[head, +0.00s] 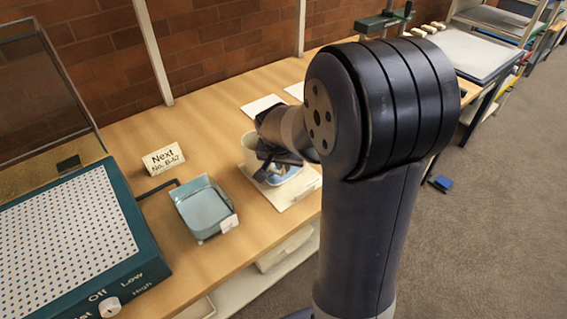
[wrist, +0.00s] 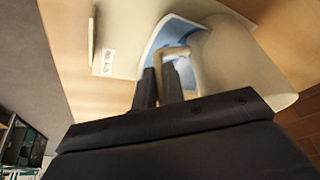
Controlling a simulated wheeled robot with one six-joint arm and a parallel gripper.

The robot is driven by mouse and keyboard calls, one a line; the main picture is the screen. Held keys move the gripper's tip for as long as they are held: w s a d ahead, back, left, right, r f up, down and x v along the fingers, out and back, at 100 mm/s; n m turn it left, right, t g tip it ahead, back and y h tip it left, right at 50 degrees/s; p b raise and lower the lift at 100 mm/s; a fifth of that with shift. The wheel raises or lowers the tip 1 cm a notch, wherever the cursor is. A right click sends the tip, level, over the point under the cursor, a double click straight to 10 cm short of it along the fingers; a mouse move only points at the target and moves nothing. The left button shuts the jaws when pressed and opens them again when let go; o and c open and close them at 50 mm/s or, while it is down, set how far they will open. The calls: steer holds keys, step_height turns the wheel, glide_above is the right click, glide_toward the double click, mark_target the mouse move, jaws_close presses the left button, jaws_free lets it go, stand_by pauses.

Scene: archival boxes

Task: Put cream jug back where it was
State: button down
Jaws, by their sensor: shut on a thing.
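The cream jug (head: 249,150) is at the middle of the wooden bench in the head view, partly hidden by my arm. In the wrist view its pale rounded body (wrist: 240,60) fills the upper right, and its handle (wrist: 176,53) reaches between my fingers. My gripper (wrist: 160,88) is shut on the handle; it also shows in the head view (head: 272,166). Beneath or beside the jug is a blue-lined shallow tray (head: 287,177) on a cream board (head: 300,192). I cannot tell whether the jug's base touches the tray.
A blue-grey tray (head: 205,208) with a tag lies to the left, near a "Next" sign (head: 163,158). A teal perforated unit (head: 65,235) stands at far left. White sheets (head: 262,106) lie behind. A small label (wrist: 108,62) shows on the cream board.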

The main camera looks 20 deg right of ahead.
steer(key=c, duration=1.5)
jaws_free()
steer(key=shift+r, duration=0.2)
steer(key=p+v, duration=0.1)
steer(key=v, duration=1.1)
steer(key=shift+f, duration=0.15)
